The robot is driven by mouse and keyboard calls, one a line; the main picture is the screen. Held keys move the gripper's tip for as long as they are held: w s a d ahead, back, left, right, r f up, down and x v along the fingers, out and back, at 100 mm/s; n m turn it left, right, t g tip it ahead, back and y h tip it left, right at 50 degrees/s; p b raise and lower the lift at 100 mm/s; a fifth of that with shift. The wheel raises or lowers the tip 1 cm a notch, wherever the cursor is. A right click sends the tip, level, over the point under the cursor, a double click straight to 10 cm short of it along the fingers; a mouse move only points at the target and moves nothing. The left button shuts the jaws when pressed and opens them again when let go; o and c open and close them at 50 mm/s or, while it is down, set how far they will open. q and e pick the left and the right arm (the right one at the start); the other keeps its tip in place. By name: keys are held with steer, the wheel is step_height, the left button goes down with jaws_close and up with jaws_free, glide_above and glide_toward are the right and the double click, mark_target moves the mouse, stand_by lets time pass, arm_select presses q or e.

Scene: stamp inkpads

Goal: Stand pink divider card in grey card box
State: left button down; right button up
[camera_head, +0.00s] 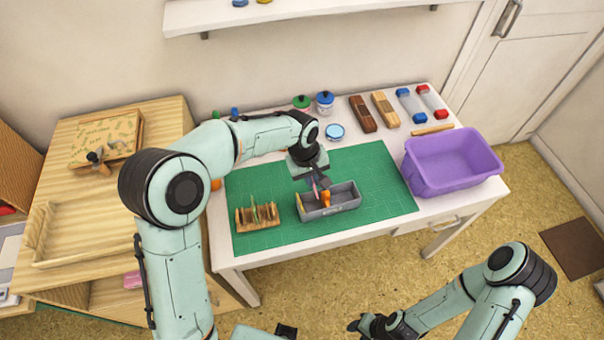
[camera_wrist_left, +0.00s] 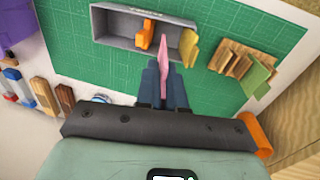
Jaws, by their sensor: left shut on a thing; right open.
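The grey card box (camera_head: 346,197) sits on the green mat, and it also shows in the left wrist view (camera_wrist_left: 115,33). My left gripper (camera_head: 313,179) is shut on the pink divider card (camera_wrist_left: 164,62), which stands on edge between the fingers. In the left wrist view the card's far end reaches the box's near side; I cannot tell if it is inside. An orange card (camera_wrist_left: 146,36) and a yellow card (camera_wrist_left: 189,48) are at the box. My right gripper (camera_head: 366,326) is open and empty, away from the table at the bottom.
A wooden rack (camera_head: 264,219) with cards stands left of the box on the green mat (camera_head: 385,190). A purple bin (camera_head: 450,165) stands at the right. Wooden blocks, jars and blue and red items line the back. The mat right of the box is clear.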

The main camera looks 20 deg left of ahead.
arm_select(q)
steer(key=shift+f+b, duration=2.9)
steer(key=shift+f, duration=2.6)
arm_select(e)
steer(key=s+f, duration=0.4)
steer(key=f, duration=0.3)
arm_select(q)
steer(key=c, duration=1.2)
jaws_free()
steer(key=shift+o, duration=0.2)
